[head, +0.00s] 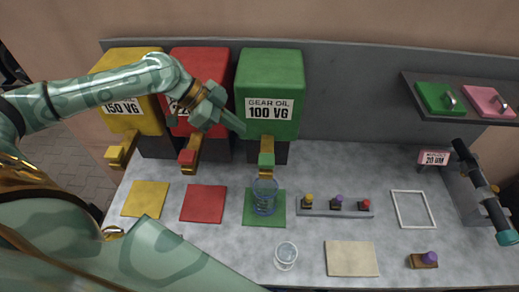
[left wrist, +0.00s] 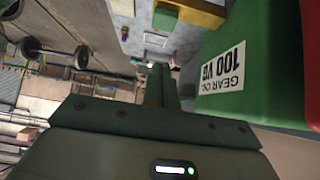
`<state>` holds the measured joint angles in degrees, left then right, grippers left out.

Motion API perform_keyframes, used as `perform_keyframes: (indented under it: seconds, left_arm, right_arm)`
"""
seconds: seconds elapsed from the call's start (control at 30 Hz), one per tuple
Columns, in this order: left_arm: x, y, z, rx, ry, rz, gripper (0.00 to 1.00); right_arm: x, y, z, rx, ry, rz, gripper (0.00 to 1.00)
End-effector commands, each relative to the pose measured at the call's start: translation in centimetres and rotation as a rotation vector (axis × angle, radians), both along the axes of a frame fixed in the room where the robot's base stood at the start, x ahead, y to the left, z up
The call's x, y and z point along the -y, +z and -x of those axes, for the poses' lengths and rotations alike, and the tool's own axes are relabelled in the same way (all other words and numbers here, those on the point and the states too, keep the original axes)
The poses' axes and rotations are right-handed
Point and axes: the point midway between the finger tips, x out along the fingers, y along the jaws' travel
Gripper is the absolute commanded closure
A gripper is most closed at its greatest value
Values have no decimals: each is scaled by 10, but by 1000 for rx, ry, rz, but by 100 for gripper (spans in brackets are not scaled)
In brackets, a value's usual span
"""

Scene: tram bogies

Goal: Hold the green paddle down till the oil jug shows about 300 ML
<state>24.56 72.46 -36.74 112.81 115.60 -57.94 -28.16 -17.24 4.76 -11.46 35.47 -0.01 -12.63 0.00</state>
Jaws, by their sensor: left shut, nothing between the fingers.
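The green gear oil tank (head: 270,90), labelled 100 VG, stands at the back of the bench. A clear jug (head: 264,196) stands below the tap on a green mat (head: 249,218). Its marks and level are too small to read. My left gripper (head: 238,124) is shut and empty, in front of the tank's left side, above and left of the paddle and apart from it in the head view. My right gripper is not in view.
Red (head: 204,62) and yellow (head: 127,60) tanks stand left. A glass (head: 286,254), a strip with coloured knobs (head: 335,207) and a beige mat (head: 352,259) lie front and right. A shelf (head: 460,105) overhangs the right. A sign (head: 436,158) reads 20 UM.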

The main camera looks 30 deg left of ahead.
Motion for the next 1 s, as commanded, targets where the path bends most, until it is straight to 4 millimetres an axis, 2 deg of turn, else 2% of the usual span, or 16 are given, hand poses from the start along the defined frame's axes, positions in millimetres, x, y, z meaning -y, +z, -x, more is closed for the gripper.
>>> perform_keyframes:
  seconds: [0.37, 0.5, 0.6, 0.77, 1.0]
  left_arm:
    - [53, -54, -25, -1, 0, 5, 100]
    - [52, -78, -24, -4, 3, 1, 100]
    - [52, -88, -25, -2, 2, 1, 100]
    - [51, -96, -24, -2, 1, 0, 100]
    - [51, -97, -24, 0, 1, 0, 100]
  right_arm:
    - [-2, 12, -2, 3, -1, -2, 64]
    - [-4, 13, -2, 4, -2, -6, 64]
    - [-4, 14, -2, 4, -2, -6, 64]
    - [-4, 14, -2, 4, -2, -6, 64]
    - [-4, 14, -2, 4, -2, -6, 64]
